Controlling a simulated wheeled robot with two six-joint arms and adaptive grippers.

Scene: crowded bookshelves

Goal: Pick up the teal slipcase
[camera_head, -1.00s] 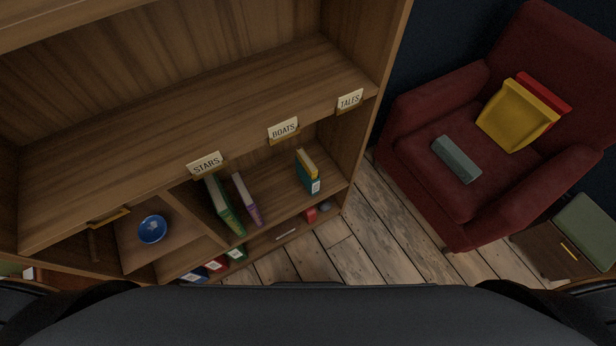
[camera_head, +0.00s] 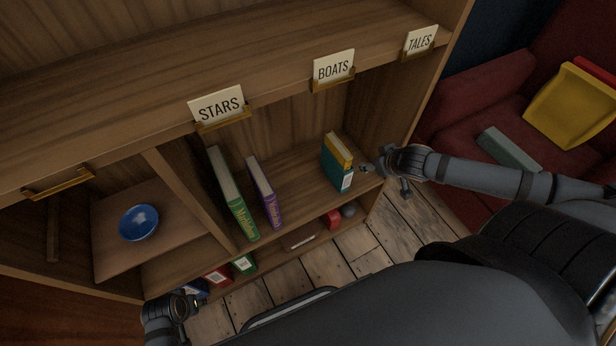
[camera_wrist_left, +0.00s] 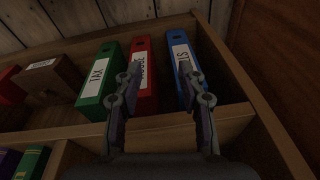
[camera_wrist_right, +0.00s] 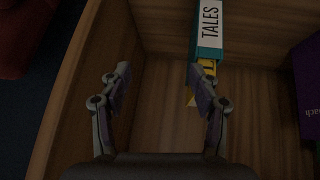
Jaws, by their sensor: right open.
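The teal slipcase (camera_head: 337,176) stands upright at the right end of the middle shelf bay, with a yellow book (camera_head: 340,152) showing in or against it. In the right wrist view the teal slipcase (camera_wrist_right: 209,53) is at the top, right of centre, with a white TALES label. My right gripper (camera_head: 385,178) is open and empty, just right of the slipcase and apart from it; its fingers (camera_wrist_right: 160,75) spread left of the slipcase in the right wrist view. My left gripper (camera_head: 192,302) is low at the left; its fingers (camera_wrist_left: 160,75) are apart before the binders.
A green book (camera_head: 232,195) and a purple book (camera_head: 264,193) lean left of the slipcase. A blue bowl (camera_head: 139,222) sits in the left compartment. The red binder (camera_wrist_left: 144,70) stands between green and blue ones below. The armchair (camera_head: 480,90) is at the right.

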